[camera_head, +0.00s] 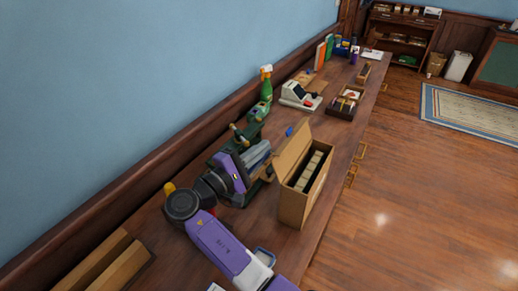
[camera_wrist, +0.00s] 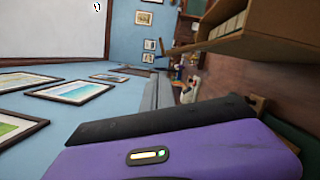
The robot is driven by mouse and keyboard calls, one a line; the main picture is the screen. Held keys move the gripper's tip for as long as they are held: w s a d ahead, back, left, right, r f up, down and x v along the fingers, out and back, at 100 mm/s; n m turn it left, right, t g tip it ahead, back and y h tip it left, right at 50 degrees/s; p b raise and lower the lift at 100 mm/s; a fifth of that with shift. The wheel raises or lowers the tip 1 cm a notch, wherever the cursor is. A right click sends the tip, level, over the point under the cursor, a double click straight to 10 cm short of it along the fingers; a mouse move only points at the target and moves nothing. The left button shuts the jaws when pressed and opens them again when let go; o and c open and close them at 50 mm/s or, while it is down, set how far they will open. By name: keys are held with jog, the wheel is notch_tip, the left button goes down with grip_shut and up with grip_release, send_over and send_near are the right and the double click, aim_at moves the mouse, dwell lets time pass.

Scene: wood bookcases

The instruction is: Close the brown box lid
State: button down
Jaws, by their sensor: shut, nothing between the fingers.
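The brown box (camera_head: 297,208) stands upright on the long wooden counter, with a row of pale items inside. Its lid (camera_head: 292,151) is open, raised along the box's left side. In the wrist view the box (camera_wrist: 280,42) is at the upper right, and the lid (camera_wrist: 218,43) sticks out from it to the left. My gripper (camera_head: 258,154) is to the left of the lid, on its outer side. It is shut and empty, and looks apart from the lid.
The blue wall (camera_head: 150,90) runs close on the left. The floor (camera_head: 420,200) to the right is clear.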

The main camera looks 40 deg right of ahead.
aim_at(296, 144)
jog(key=d+p, duration=0.1)
jog(key=d, duration=0.5)
jog(key=shift+w+d+r, duration=0.25)
jog(key=shift+w+r, duration=0.05)
jog(key=shift+w, duration=0.1)
jog(key=shift+s+d, duration=0.1)
jog(key=shift+s, duration=0.05)
